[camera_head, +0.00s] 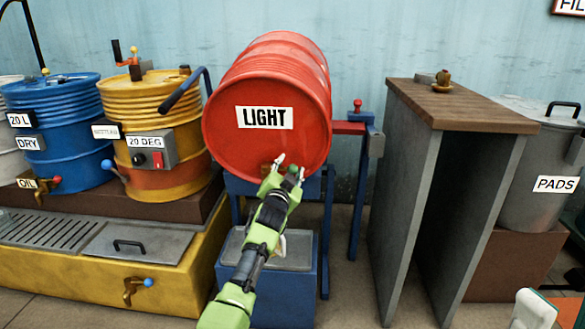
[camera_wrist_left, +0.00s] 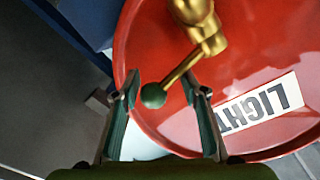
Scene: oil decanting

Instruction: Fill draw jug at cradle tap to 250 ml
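A red drum (camera_head: 283,75) labelled LIGHT lies on its side in a blue cradle (camera_head: 331,226). Its brass tap (camera_wrist_left: 207,40) shows in the left wrist view, with a lever ending in a green ball knob (camera_wrist_left: 153,96). My left gripper (camera_head: 288,169) is at the lower drum face. Its fingers are open, one on each side of the knob, with gaps visible in the left wrist view (camera_wrist_left: 163,86). I cannot clearly make out the draw jug; a pale shape partly behind my left arm is too hidden to identify. My right gripper is out of view.
A yellow drum (camera_head: 150,100) and blue drum (camera_head: 60,115) stand left above a yellow trough with a grate (camera_head: 45,229). A wood-topped stand (camera_head: 470,108) and grey PADS bin (camera_head: 525,205) are right. A pale object (camera_head: 534,310) is at the lower right.

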